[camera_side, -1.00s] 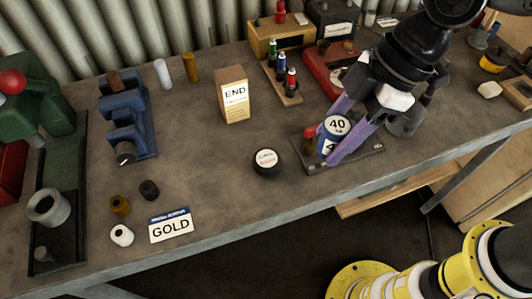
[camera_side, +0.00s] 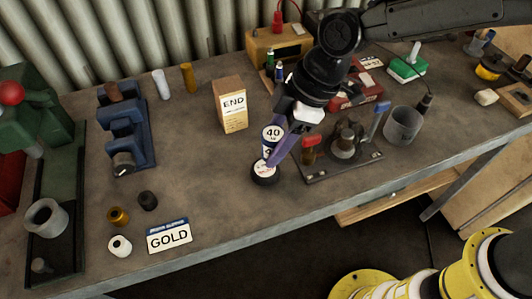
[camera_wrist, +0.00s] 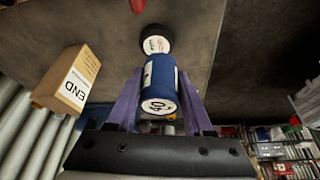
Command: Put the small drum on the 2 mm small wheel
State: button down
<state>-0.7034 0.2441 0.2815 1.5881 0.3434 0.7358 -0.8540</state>
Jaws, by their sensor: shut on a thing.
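The small drum (camera_side: 271,134) is a blue and white cylinder marked 40. My gripper (camera_side: 273,153) is shut on it, with a purple finger on each side. The small wheel (camera_side: 264,174), a black disc with a white label, lies on the bench just below the drum. In the wrist view the drum (camera_wrist: 160,84) is between the fingers and overlaps the edge of the wheel (camera_wrist: 154,40). Part of the wheel's label shows past the drum. I cannot tell whether drum and wheel touch. The writing on the wheel's label is too small to read.
A dark stand plate (camera_side: 350,166) with upright parts is right of the wheel, with a grey cup (camera_side: 402,126) beyond it. An END box (camera_side: 231,104) stands behind. A GOLD card (camera_side: 169,237) lies at front left. Bench left of the wheel is clear.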

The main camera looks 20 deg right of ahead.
aim_at(284, 130)
jog(key=shift+w+a+f, duration=0.45)
jog(key=shift+f, duration=0.3)
jog(key=shift+w+a+f, duration=0.1)
jog(key=shift+f, duration=1.5)
jog(key=shift+f, duration=0.2)
jog(key=shift+c, duration=1.5)
grip_release()
jog(key=shift+r, duration=0.15)
jog(key=shift+r, duration=0.35)
jog(key=v, duration=1.1)
jog(key=shift+d+r, duration=0.15)
jog(key=shift+d, duration=0.1)
